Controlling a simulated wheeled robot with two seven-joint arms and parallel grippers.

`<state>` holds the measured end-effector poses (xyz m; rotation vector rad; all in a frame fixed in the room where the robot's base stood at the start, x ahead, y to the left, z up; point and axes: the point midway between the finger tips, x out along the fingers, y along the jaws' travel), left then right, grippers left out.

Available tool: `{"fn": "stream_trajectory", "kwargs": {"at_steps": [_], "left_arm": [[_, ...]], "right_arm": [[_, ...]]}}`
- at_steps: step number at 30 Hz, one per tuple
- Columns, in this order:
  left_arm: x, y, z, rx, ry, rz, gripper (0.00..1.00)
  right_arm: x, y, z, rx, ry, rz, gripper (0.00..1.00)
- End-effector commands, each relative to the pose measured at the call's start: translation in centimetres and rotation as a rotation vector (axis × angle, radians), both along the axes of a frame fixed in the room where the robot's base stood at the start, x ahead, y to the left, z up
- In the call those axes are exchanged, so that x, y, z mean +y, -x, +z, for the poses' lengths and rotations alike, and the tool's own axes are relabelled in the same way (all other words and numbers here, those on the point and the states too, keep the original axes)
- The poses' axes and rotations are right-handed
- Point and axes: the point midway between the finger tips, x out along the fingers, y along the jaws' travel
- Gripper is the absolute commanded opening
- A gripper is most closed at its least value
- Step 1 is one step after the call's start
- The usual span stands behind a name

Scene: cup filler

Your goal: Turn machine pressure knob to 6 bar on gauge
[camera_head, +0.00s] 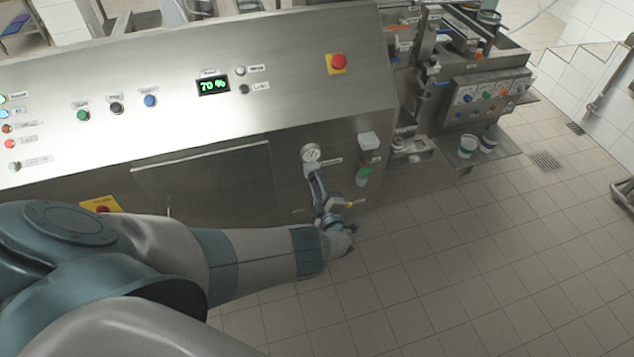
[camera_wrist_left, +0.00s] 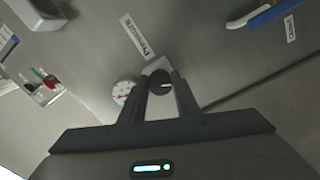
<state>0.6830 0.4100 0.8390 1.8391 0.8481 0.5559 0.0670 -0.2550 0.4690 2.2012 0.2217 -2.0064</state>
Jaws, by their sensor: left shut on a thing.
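The pressure gauge (camera_head: 311,153) is a round white dial low on the right part of the steel machine front. It also shows in the left wrist view (camera_wrist_left: 123,92), with a dark needle; its reading is too small to tell. The black pressure knob (camera_wrist_left: 160,82) is beside the gauge, below a "Pressure" label. My left gripper (camera_head: 314,173) reaches up to the panel just under the gauge. In the left wrist view its two fingers (camera_wrist_left: 161,88) are on either side of the knob, shut on it. The knob is hidden in the head view. My right gripper is not in view.
A green-display panel (camera_head: 213,85), coloured buttons and a red emergency button (camera_head: 338,62) are higher on the machine. A white and green dispenser (camera_head: 366,158) is right of the gauge. Cups (camera_head: 468,146) stand on a shelf farther right. The tiled floor in front is clear.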

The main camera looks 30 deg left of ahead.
Motion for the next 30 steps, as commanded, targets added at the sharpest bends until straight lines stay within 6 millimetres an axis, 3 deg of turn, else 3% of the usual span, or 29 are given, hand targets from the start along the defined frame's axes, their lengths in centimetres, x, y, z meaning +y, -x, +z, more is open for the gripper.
{"fn": "stream_trajectory", "kwargs": {"at_steps": [8, 9, 11, 30], "left_arm": [[-0.12, -0.04, -0.03, 0.0, 0.001, -0.002, 0.07], [-0.12, -0.04, -0.03, 0.0, 0.001, -0.002, 0.38], [-0.11, -0.04, -0.02, 0.0, 0.001, -0.002, 0.48], [-0.04, 0.0, -0.06, -0.049, 0.042, -0.001, 0.48]], "right_arm": [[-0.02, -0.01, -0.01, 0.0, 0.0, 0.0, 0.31], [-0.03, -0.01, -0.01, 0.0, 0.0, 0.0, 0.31], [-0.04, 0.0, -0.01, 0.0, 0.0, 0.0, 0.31], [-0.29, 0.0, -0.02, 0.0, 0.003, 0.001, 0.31]]}}
